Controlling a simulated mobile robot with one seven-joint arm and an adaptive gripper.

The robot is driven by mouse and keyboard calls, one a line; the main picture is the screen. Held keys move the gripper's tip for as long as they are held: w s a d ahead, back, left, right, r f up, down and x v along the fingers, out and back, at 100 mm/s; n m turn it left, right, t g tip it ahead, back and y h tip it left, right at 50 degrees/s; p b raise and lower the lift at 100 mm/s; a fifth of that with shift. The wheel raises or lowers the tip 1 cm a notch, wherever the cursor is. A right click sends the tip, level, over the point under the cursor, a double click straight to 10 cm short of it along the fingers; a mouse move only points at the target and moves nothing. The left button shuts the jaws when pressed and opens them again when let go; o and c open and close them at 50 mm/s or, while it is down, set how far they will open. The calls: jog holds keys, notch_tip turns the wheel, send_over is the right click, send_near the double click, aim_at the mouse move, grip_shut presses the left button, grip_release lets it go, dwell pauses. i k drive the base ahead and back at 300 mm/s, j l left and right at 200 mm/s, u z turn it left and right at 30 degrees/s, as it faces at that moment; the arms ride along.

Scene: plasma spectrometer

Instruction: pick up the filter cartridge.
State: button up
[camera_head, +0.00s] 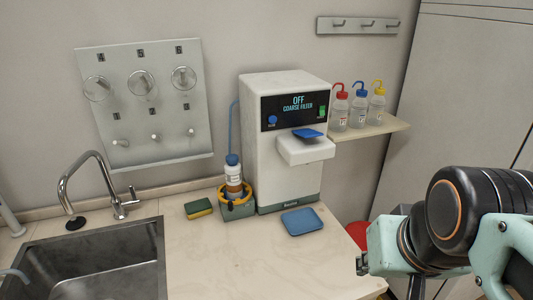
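I cannot tell for certain which thing is the filter cartridge. A grey wall panel (147,125) at the upper left carries clear round pieces in its top row, at the left (97,88), middle (141,84) and right (183,79). Its lower row shows short pegs. The white spectrometer (262,155) stands on the counter, its screen reading "OFF" and "COARSE FILTER". My gripper (362,264) is at the lower right, beside the counter's right end and apart from these things. Its fingers are small and mostly hidden, so its opening is unclear.
A sink (150,235) with a tap is at the left. A sponge (198,208), a bottle (233,172) in a holder and a blue tray (301,221) sit near the spectrometer. Wash bottles (359,107) stand on a shelf (390,124). The front counter is clear.

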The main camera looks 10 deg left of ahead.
aim_at(232, 169)
jog(key=i+l, duration=0.2)
jog(key=l, duration=0.2)
jog(key=i+l, duration=0.2)
jog(key=l, duration=0.15)
jog(key=i+l+u, duration=0.2)
jog(key=l+u, duration=0.2)
jog(key=l, duration=0.2)
jog(key=u, duration=1.1)
jog(key=i+l, duration=0.05)
